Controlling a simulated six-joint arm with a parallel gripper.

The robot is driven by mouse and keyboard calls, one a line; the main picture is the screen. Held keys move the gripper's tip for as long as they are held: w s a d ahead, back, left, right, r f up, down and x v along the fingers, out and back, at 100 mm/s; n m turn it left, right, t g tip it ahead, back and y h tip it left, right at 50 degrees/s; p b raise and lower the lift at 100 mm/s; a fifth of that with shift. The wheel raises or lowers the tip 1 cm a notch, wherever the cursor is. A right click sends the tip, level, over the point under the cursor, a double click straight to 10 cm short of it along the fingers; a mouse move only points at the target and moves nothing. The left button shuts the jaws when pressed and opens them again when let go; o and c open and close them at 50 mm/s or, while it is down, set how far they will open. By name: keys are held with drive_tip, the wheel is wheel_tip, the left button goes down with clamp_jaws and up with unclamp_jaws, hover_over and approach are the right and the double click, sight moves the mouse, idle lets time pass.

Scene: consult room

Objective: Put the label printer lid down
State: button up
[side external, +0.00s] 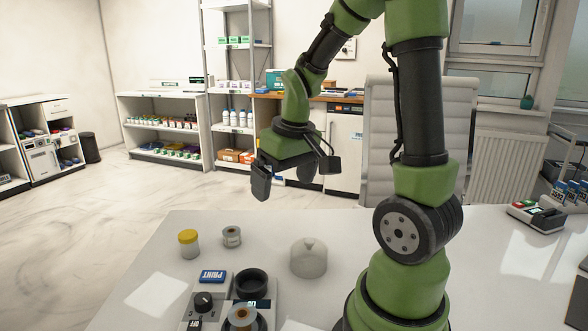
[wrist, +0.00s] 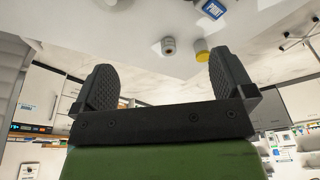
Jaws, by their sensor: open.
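The label printer (side external: 188,313) appears to be the grey unit at the table's front edge, cut off by the frame. It bears a dial, a blue PRINT key (side external: 212,276), a black ring (side external: 250,282) and a label roll (side external: 242,317). The PRINT key also shows in the wrist view (wrist: 213,9). I cannot make out a raised hinged lid. A pale domed cover (side external: 308,260) with a knob stands on the table right of the printer; whether it is the lid I cannot tell. My gripper (side external: 294,178) is open and empty, high above the table; its spread fingers show in the wrist view (wrist: 165,82).
A yellow-capped jar (side external: 189,246) and a small roll (side external: 232,237) stand on the white table (side external: 165,262) behind the printer. A device with red and green keys (side external: 537,215) is at the right. A chair (side external: 415,120) stands behind. The table's middle right is clear.

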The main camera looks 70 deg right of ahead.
drive_tip(key=s+a+r+t+y, duration=0.1)
drive_tip(key=s+a+r+t, duration=0.1)
drive_tip(key=a, duration=0.5)
drive_tip(key=s+a+r+n+t+y, duration=0.1)
drive_tip(key=s+a+r+t, duration=0.2)
drive_tip(key=s+a+r, duration=0.2)
wheel_tip(320, 180, up, 2)
drive_tip(key=shift+a+r+y, duration=0.1)
drive_tip(key=shift+a+y, duration=0.3)
drive_tip(key=shift+a, duration=0.85)
